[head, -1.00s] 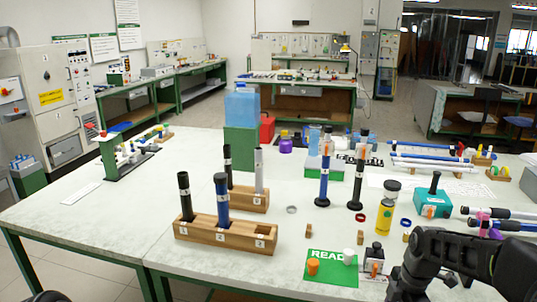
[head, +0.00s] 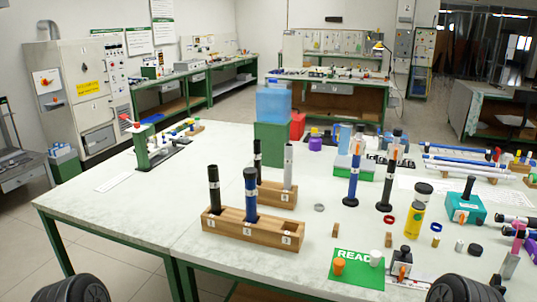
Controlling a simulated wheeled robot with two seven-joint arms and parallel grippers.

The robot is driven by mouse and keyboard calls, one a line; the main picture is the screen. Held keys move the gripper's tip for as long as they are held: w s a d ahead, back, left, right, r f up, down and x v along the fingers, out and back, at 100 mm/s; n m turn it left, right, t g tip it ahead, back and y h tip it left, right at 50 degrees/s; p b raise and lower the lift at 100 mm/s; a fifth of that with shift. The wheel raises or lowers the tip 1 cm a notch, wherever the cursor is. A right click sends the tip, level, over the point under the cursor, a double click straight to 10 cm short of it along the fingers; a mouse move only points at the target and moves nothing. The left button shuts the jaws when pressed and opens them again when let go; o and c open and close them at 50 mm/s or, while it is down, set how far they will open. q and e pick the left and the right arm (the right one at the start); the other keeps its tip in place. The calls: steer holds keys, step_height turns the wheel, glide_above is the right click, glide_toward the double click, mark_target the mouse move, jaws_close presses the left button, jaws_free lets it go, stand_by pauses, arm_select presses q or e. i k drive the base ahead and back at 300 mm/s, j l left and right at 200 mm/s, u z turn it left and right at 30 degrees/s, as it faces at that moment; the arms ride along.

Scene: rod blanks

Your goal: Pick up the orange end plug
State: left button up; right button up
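The orange end plug (head: 339,266) stands on the left part of the green mat (head: 356,281) marked READY, near the front edge of the table. A white plug (head: 376,257) stands on the same mat to its right. Nothing touches the orange plug and it is in full view. Neither of my grippers shows; only dark rounded parts of my arms show at the bottom left and bottom right corners.
A wooden block (head: 274,229) with numbered holes holds a black and a blue rod left of the mat. A small dark-topped bottle (head: 401,262) stands just right of the mat. A yellow cylinder (head: 414,222) and a teal box (head: 465,208) stand behind it.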

mark_target(338, 263)
steer(key=i+j, duration=0.45)
steer(key=z, duration=1.9)
